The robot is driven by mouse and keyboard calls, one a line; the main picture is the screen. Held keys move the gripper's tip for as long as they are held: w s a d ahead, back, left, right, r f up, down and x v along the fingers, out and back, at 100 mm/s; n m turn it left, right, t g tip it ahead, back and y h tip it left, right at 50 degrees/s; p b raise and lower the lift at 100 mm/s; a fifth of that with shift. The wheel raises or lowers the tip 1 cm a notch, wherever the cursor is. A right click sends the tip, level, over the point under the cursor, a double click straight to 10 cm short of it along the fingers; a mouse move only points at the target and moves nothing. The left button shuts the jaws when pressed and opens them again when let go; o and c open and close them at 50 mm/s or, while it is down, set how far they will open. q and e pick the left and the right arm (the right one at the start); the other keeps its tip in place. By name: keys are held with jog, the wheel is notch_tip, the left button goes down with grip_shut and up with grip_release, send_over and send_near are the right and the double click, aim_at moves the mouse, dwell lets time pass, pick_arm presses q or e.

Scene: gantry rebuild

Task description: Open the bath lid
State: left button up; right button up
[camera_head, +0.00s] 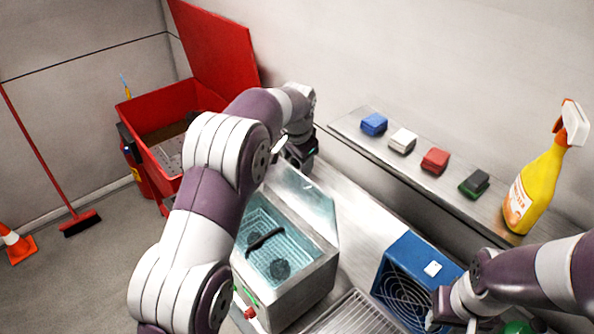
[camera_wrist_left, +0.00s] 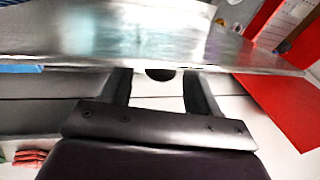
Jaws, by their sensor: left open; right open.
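The bath (camera_head: 300,285) is a steel box in the middle of the head view, with a wire basket (camera_head: 262,262) and a dark handle in bluish liquid. Its lid (camera_head: 308,200), a shiny panel, stands raised at the far side, leaving the basin exposed. My left gripper (camera_head: 298,158) is at the lid's far edge, partly hidden by my arm. In the left wrist view its fingers (camera_wrist_left: 157,90) are open below a shiny panel, with a dark round knob (camera_wrist_left: 158,74) between them; contact cannot be told. My right gripper (camera_head: 445,308) is open beside the blue fan box, partly cut off.
A blue fan box (camera_head: 415,262) and a wire rack (camera_head: 355,318) stand right of the bath. A shelf (camera_head: 350,128) holds several coloured blocks and a yellow spray bottle (camera_head: 535,190). A red bin (camera_head: 165,105) with raised lid stands at back left.

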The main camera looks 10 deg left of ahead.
pick_arm(q)
jog(key=p+v, duration=0.4)
jog(key=v, duration=0.5)
pick_arm(e)
notch_tip(320, 180, up, 3)
jog(key=shift+s+r, duration=0.1)
pick_arm(q)
jog(key=s+a+f+n, duration=0.1)
jog(key=s+f+n, duration=0.25)
jog(key=s, duration=0.85)
jog(key=s+a+f+n, duration=0.2)
jog(key=s+f+n, duration=0.15)
jog(key=s, duration=0.95)
jog(key=s+f+g+b, duration=0.1)
jog(key=s+f+b, duration=0.1)
jog(key=f+b, duration=0.8)
jog(key=s+f+g+b, duration=0.1)
jog(key=s+f+b, duration=0.1)
jog(key=f+b, duration=0.8)
notch_tip(320, 180, down, 3)
jog(key=shift+d+r+h, duration=0.1)
jog(key=shift+d+h, duration=0.25)
jog(key=shift+h, duration=0.05)
pick_arm(e)
notch_tip(320, 180, down, 20)
